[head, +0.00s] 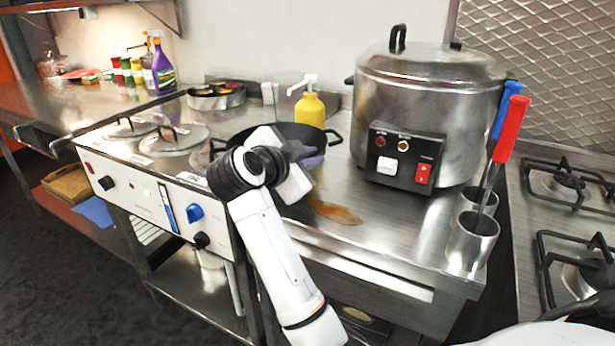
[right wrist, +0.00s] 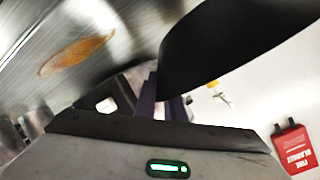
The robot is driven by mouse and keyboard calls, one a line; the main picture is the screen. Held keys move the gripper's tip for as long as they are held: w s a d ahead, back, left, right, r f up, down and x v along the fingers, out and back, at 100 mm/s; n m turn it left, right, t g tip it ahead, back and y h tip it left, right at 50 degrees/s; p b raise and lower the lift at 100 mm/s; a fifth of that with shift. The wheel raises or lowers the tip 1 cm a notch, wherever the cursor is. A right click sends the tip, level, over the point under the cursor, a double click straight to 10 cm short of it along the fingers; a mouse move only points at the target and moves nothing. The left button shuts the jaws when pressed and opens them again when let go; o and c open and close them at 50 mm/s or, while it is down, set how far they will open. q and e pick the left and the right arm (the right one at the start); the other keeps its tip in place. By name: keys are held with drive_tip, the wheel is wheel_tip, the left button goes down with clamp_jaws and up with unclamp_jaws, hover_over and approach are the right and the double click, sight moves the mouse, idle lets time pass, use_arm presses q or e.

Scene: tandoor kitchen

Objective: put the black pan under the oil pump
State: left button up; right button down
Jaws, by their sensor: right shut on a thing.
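The black pan (head: 285,132) is at the middle of the steel counter in the head view, partly hidden by my right gripper. The oil pump (head: 310,109), a yellow bottle with a white pump top, stands just behind the pan. Its spout points left. My right gripper (head: 312,158), with purple fingers, is shut on the near side of the pan. In the right wrist view the dark pan (right wrist: 235,45) fills the upper right, beside the fingers (right wrist: 163,106). I cannot tell whether the pan touches the counter. My left gripper is not in view.
A large steel cooker (head: 430,105) stands right of the pan. Steel cups (head: 472,240) with red- and blue-handled tools stand at the counter's right edge. Lidded pots (head: 173,140) are on the left. An orange-brown spill (head: 336,213) lies on bare counter in front.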

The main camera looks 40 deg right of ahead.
drive_tip(key=shift+f+b, duration=0.3)
drive_tip(key=shift+f, duration=1.65)
drive_tip(key=c, duration=1.8)
unclamp_jaws()
drive_tip(key=shift+c, duration=0.2)
drive_tip(key=shift+a, duration=0.15)
drive_tip(key=v, duration=0.7)
drive_tip(key=shift+s+a, duration=0.15)
